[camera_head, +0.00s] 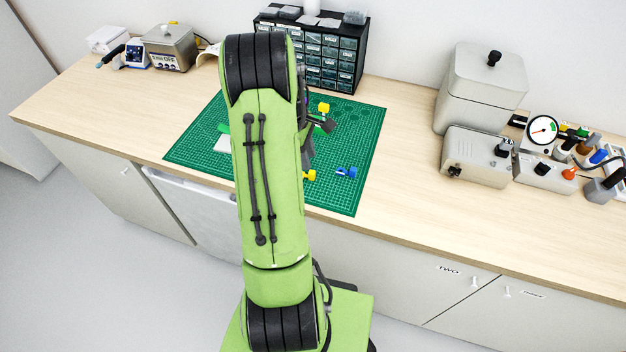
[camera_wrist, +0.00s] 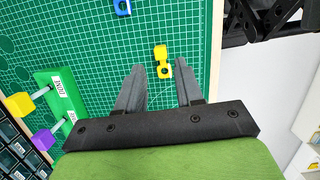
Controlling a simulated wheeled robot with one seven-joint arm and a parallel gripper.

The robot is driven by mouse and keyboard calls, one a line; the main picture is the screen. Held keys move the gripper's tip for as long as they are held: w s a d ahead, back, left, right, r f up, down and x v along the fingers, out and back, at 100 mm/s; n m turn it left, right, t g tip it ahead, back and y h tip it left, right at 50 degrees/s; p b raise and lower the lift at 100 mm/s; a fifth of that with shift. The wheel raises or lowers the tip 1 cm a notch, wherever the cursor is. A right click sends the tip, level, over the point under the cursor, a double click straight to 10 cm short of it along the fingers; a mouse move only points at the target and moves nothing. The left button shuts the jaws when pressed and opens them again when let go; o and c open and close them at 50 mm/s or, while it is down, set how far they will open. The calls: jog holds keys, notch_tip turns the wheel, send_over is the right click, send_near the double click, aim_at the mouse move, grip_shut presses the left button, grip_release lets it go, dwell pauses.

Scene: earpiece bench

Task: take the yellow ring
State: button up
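A yellow ring-ended piece (camera_wrist: 162,62) lies on the green mat in the wrist view, its dark hole toward my gripper. In the head view a yellow piece (camera_head: 310,175) shows beside my arm near the mat's front edge. My gripper (camera_wrist: 160,70) is open and empty, its two grey fingers apart. In the wrist view the ring end shows between the fingertips, nearer the right one; the height gap cannot be told. Another yellow piece (camera_wrist: 20,104) sits on a peg of a green stand (camera_wrist: 62,98).
A blue piece (camera_wrist: 122,6) lies on the mat (camera_head: 355,130) beyond the yellow one. A purple piece (camera_wrist: 43,140) is on the stand's other peg. A drawer cabinet (camera_head: 345,55) stands behind the mat. Metal boxes (camera_head: 478,155) and a gauge (camera_head: 542,130) are at the right.

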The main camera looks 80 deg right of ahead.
aim_at(311, 172)
jog(key=b+x, duration=0.2)
jog(key=x, duration=0.3)
jog(key=shift+w+a+b, duration=0.1)
jog(key=shift+w+b, duration=0.15)
jog(key=shift+b, duration=0.15)
jog(key=shift+s+f, duration=0.15)
jog(key=shift+f, duration=0.2)
jog(key=shift+r, duration=0.1)
grip_shut()
jog(key=shift+s+p+v, duration=0.15)
jog(key=shift+p+v, duration=0.5)
jog(key=shift+v, duration=0.05)
jog(key=shift+s+p+v, duration=0.2)
jog(key=shift+p+v, duration=0.45)
jog(key=shift+v, duration=0.1)
jog(key=shift+r, duration=0.1)
